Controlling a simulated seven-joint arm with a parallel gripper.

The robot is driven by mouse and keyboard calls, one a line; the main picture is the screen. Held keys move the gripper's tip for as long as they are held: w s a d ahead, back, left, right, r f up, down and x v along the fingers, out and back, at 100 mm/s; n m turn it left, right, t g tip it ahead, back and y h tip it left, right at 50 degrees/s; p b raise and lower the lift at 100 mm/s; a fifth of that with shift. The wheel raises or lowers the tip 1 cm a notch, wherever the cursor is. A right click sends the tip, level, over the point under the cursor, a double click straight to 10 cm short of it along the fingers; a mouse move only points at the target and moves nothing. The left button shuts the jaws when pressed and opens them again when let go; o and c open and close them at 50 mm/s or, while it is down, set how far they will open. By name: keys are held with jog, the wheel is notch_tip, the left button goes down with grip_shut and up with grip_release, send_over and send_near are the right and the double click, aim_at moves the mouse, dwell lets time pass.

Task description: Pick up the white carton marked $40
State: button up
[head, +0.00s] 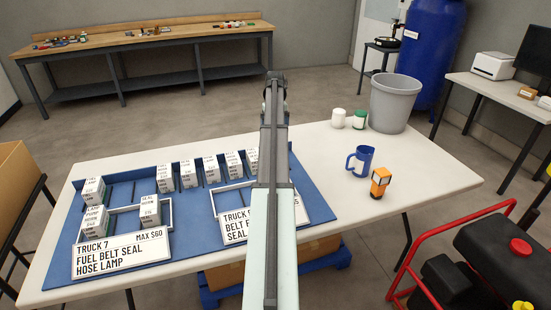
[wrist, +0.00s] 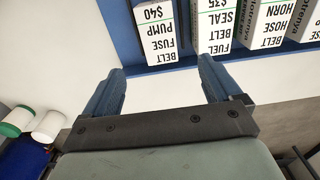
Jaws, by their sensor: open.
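A white carton marked BELT FUSE PUMP $40 (wrist: 157,30) stands at the top of the wrist view, in the blue rack. In the head view the carton at the right end of the back row (head: 252,158) appears to be the same one, partly hidden by my arm. My gripper (wrist: 162,66) is open and empty, its two blue fingers apart below the carton in the wrist view, with bare white tabletop between them. The carton is not between the fingers. In the head view my arm hides the fingers.
Other white cartons, one marked FUEL BELT SEAL $35 (wrist: 213,25), stand beside it. The blue rack (head: 120,270) has a TRUCK 7, MAX $60 sign (head: 122,254). A blue mug (head: 361,158), orange device (head: 380,181) and grey bin (head: 395,100) stand right; the table between is clear.

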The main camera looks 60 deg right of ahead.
jog(key=f, duration=0.8)
jog(key=shift+s+d+f, duration=0.1)
jog(key=shift+s+f, duration=0.15)
jog(key=shift+a+f, duration=0.15)
jog(key=shift+f, duration=1.2)
jog(key=shift+a+f, duration=0.15)
jog(key=shift+f, duration=1.15)
jog(key=shift+c, duration=0.3)
jog(key=c, duration=1.2)
